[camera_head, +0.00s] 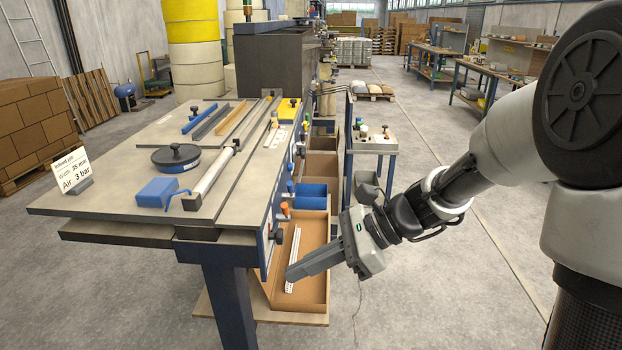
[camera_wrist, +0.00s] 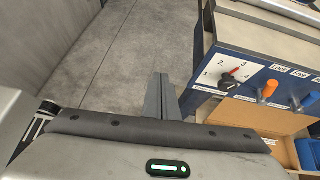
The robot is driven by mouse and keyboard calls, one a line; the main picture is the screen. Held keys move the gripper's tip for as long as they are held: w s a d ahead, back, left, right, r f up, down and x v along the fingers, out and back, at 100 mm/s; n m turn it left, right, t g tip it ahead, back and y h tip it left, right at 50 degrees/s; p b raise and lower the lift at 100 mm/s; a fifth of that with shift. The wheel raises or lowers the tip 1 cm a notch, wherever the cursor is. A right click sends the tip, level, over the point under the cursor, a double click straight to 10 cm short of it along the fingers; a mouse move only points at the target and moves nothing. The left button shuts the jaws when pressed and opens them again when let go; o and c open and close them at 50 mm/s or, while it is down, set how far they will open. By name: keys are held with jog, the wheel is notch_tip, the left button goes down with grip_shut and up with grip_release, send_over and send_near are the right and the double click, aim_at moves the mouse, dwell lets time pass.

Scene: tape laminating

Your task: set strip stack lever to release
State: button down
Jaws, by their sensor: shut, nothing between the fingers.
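My gripper (camera_head: 292,274) is shut and empty. In the head view it is low beside the front side of the workbench, over the cardboard tray. In the wrist view its fingers (camera_wrist: 160,97) point at the floor, left of and apart from the blue control panel (camera_wrist: 222,50). The panel has an orange-tipped lever (camera_wrist: 268,92) and a second, partly seen lever (camera_wrist: 303,102). Labels above read "Lock" and "Free". The orange-tipped lever (camera_head: 285,208) also shows in the head view. I cannot tell which one is the strip stack lever.
A black dial (camera_wrist: 230,82), numbered, sits on the panel left of the levers. The cardboard tray (camera_head: 318,300) with a white strip (camera_head: 294,258) lies below. A small trolley (camera_head: 375,143) stands behind.

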jog(key=w+d+f+m+t+y+b, duration=0.3)
jog(key=w+f+m+t, duration=0.1)
jog(key=w+m, duration=0.6)
jog(key=w+d+f+m+t+y+b, duration=0.3)
jog(key=w+m+t, duration=0.4)
jog(key=w+m, duration=0.3)
jog(key=shift+d+f+t+y, duration=0.3)
jog(key=shift+d+f+y, duration=0.1)
jog(key=shift+f, duration=0.15)
jog(key=w+d+r+b+x, duration=0.1)
jog(key=w+x, duration=0.1)
jog(key=x, duration=1.1)
jog(key=shift+d+b, duration=0.4)
jog(key=shift+r, duration=0.2)
